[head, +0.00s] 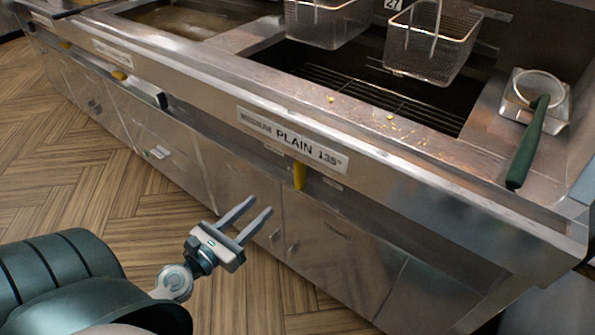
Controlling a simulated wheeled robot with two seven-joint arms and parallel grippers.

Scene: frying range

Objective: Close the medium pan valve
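A yellow valve handle (299,176) hangs straight down under the front rail, just below the label plate (292,141), which seems to read "MEDIUM PLAIN 135". My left gripper (261,203) is in front of the cabinet doors, below and left of this handle in the head view. Its two fingers are apart with nothing between them, and they point up and right. The gripper does not touch the handle. My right gripper is not in view.
Two other yellow handles (119,76) (65,44) show farther left under the rail. Wire baskets (432,42) hang over the fryer wells. A green-handled strainer (528,142) lies at the right. The wooden floor (95,190) is clear.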

